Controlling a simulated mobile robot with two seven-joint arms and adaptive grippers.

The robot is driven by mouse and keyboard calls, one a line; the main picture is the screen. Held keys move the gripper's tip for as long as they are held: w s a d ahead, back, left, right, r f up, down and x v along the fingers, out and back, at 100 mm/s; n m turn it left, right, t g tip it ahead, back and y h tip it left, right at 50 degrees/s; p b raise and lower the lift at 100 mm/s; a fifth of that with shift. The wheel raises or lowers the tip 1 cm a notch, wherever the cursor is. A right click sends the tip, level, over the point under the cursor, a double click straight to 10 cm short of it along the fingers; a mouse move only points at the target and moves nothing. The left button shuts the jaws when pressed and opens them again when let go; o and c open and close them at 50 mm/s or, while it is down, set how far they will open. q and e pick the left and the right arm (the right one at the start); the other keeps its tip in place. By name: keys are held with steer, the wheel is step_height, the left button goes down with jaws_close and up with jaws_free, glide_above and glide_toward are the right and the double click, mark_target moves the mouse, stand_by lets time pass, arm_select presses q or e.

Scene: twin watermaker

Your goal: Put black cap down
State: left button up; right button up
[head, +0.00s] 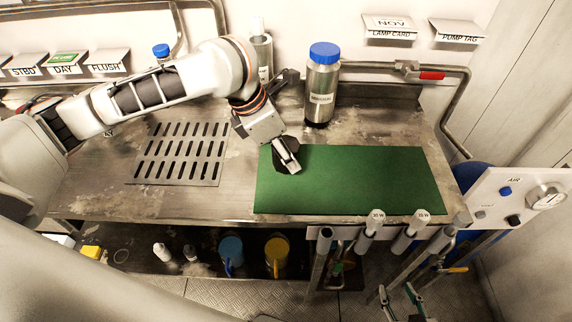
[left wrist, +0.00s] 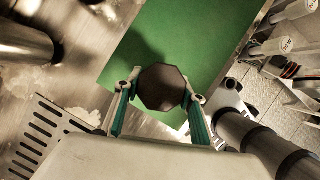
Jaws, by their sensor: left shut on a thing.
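The black cap (left wrist: 163,88) is a dark, many-sided piece between the green-padded fingers of my left gripper (left wrist: 160,95). In the head view the cap (head: 284,147) is at the left end of the green mat (head: 350,180), partly hidden by my left gripper (head: 287,160). I cannot tell whether it touches the mat. A steel bottle with a blue lid (head: 321,85) stands upright behind the mat. My right gripper (head: 399,298) is low at the bottom right, in front of the bench, its green fingers apart and empty.
A slotted drain (head: 180,152) lies left of the mat. A steel cylinder (head: 260,52) stands at the back. Tube holders (head: 371,222) line the front edge at right, near an air panel (head: 520,200). The mat's middle and right are clear.

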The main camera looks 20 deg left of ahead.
arm_select(q)
step_height(320, 180, down, 4)
steer(key=shift+f+b, duration=0.1)
steer(key=shift+b, duration=0.3)
steer(key=o, duration=1)
